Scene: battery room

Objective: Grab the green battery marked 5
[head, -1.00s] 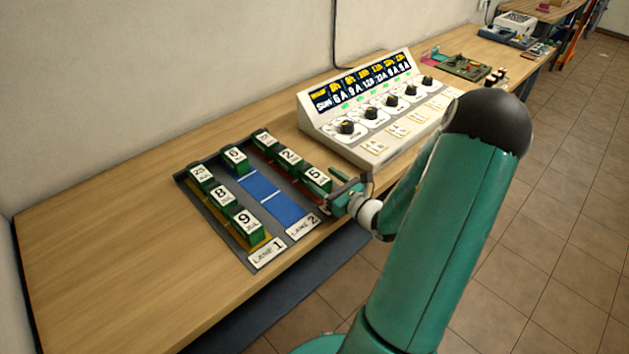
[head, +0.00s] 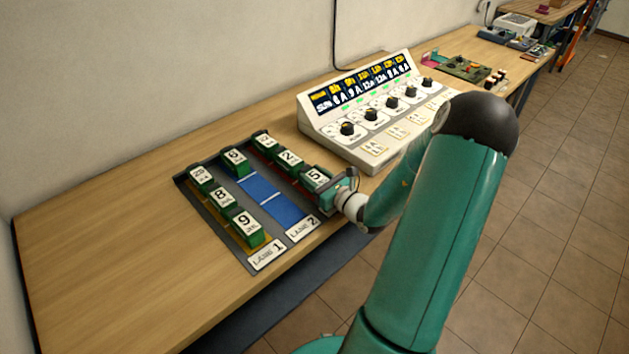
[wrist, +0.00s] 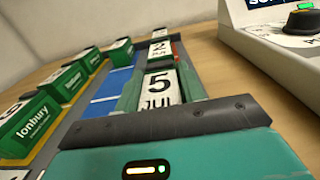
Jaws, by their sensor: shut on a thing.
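The green battery marked 5 (head: 315,177) stands at the near end of the right-hand lane of a dark tray (head: 228,228). In the wrist view its white top label reading "5 JUL" (wrist: 159,89) faces up, just beyond the gripper body. My gripper (head: 328,183) is at the battery from the near right side and is shut on it.
Batteries marked 2 (head: 289,159), 6 (head: 234,162), 8 (head: 221,195) and 9 (head: 245,224) stand in the tray. Blue bare lane (head: 262,187) shows in the middle. A white charger console (head: 372,108) stands close behind right. The table's left side is clear.

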